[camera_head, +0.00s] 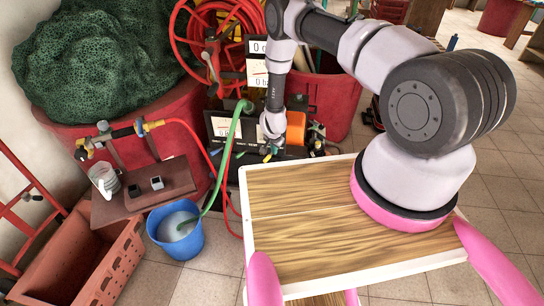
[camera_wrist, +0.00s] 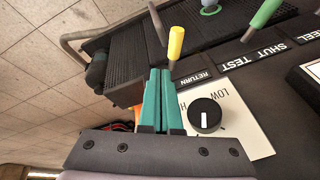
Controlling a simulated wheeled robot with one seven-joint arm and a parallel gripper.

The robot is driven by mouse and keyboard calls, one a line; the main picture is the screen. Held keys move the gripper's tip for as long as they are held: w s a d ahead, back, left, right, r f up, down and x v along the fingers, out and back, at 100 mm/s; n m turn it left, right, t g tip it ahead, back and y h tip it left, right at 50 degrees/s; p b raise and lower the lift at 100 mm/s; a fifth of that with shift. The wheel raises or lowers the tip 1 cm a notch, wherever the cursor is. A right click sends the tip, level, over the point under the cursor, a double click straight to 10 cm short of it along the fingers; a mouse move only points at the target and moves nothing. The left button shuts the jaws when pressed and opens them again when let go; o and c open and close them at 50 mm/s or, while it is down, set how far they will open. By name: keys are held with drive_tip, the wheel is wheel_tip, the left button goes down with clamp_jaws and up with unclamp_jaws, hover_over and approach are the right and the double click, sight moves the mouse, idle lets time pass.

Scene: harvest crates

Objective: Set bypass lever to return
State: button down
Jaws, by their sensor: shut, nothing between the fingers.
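In the wrist view a yellow-tipped lever (camera_wrist: 176,43) stands beside the RETURN label (camera_wrist: 195,78). A green-handled lever (camera_wrist: 266,12) stands farther right, above the TEST and SHUT labels. I cannot read which lever is marked bypass. My gripper (camera_wrist: 160,72) has teal fingers, closed together and empty. Its tips are just below and left of the yellow tip in the picture; I cannot tell if they touch it. In the head view my gripper (camera_head: 269,152) is low at the front of the dark control unit (camera_head: 226,128), and the levers there are mostly hidden.
A black dial (camera_wrist: 206,114) on a white LOW plate is right of the fingers. A blue bucket (camera_head: 175,234) with a green hose stands left of my wooden deck. An orange crate (camera_head: 85,262) and a brown shelf (camera_head: 146,190) are farther left. Tiled floor is open at right.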

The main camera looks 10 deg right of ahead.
drive_tip(key=v, duration=1)
drive_tip(key=shift+s+d+r, duration=0.15)
drive_tip(key=shift+d+r, duration=0.15)
